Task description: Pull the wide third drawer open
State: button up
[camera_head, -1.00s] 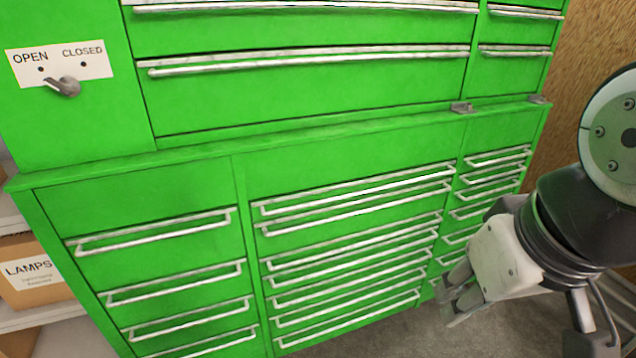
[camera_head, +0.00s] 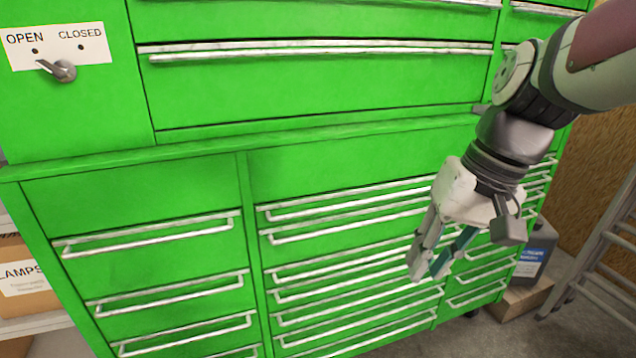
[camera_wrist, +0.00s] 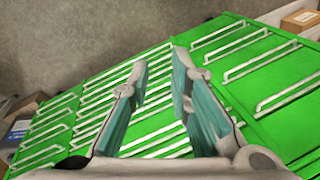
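The green tool cabinet (camera_head: 200,190) has a middle column of wide drawers with long pale bar handles. The third wide drawer's handle (camera_head: 340,268) in that column runs toward my gripper, and its right end is partly hidden there. All drawers in that column look shut. My gripper (camera_head: 428,274) is open and empty, in front of the right part of the middle column, with fingers pointing down. In the wrist view my gripper (camera_wrist: 160,64) shows spread teal-padded fingers with several wide handles behind and between them; I cannot tell which is the third.
A column of shorter drawers (camera_head: 150,235) stands at left, a narrow one at right, partly behind my arm. An upper chest (camera_head: 320,90) overhangs above. A blue-labelled container (camera_head: 537,250) and a ladder (camera_head: 612,240) stand at right. Grey floor (camera_head: 470,338) is clear in front.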

jog(key=w+d+f+m+y+b, duration=0.1)
jog(key=w+d+f+y+b, duration=0.3)
jog(key=w+f, duration=0.5)
jog(key=w+d+f+m+y+b, duration=0.25)
jog(key=w+f+b, duration=0.35)
jog(key=w, duration=0.5)
jog(key=w+d+f+m+t+y+b, duration=0.1)
jog(key=w+d+f+t+y+b, duration=0.2)
jog(key=w+d+f, duration=0.35)
jog(key=w+d+f+m+t+y+b, duration=0.2)
jog(key=w+d+f+t+b, duration=0.2)
jog(key=d+f, duration=0.5)
jog(key=b+x, duration=0.2)
jog(key=x, duration=1.3)
jog(key=shift+s+f+b, duration=0.25)
jog(key=shift+f+b, duration=0.05)
jog(key=shift+f, duration=0.1)
jog(key=shift+n, duration=0.25)
grip_shut()
